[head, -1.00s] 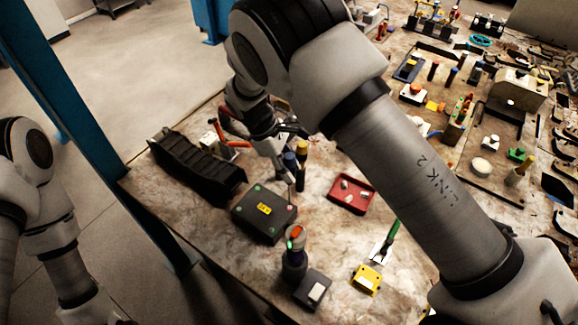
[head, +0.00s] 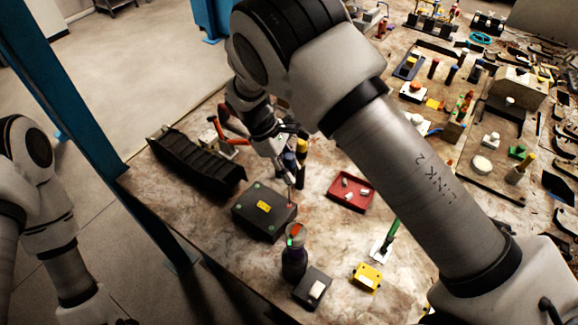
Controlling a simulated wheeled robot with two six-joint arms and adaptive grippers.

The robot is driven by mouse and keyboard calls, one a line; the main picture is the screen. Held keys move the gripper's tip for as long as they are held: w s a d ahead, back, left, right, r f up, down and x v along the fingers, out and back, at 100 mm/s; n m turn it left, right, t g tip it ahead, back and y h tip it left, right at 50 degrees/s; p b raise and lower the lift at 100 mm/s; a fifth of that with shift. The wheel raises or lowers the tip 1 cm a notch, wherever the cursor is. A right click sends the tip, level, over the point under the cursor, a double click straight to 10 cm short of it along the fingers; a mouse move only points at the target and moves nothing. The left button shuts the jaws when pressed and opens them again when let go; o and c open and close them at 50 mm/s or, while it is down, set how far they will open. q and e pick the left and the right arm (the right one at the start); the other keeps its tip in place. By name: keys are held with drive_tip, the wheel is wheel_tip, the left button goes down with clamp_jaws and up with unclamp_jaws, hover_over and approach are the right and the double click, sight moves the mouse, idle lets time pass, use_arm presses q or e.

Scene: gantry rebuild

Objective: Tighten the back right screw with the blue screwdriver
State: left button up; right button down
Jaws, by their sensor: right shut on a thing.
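A black box (head: 258,222) with a yellow label and green dots at its visible corners sits on the workbench left of centre. My right gripper (head: 288,146) is above the box's back right corner, shut on the blue screwdriver (head: 288,162). The screwdriver points down, and its thin shaft ends at or close to that corner. A small reddish spot (head: 291,205) shows there, probably the back right screw. I cannot tell whether the tip is seated in it. The fingers are partly hidden by the wrist. Of my left arm only links show at the left edge.
A black ribbed bin (head: 196,168) stands left of the box. A red tray (head: 350,208) with small pale parts lies to its right. A dark bottle-like holder (head: 294,262), a yellow block (head: 366,278) and a green-handled tool (head: 391,230) are nearer the front.

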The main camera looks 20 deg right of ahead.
drive_tip(key=shift+f, duration=0.5)
idle(0.7)
drive_tip(key=m+g+y, duration=0.1)
drive_tip(key=m, duration=0.1)
drive_tip(key=m+y, duration=0.1)
drive_tip(key=m, duration=0.2)
drive_tip(key=shift+m+g, duration=0.3)
drive_tip(key=shift+g, duration=0.1)
drive_tip(key=m+y, duration=0.1)
drive_tip(key=m, duration=0.1)
drive_tip(key=shift+m, duration=0.3)
drive_tip(key=m+y, duration=0.1)
drive_tip(key=m, duration=0.2)
drive_tip(key=shift+d+f+y+p, duration=0.1)
drive_tip(key=shift+y+p, duration=0.2)
drive_tip(key=shift+m, duration=0.3)
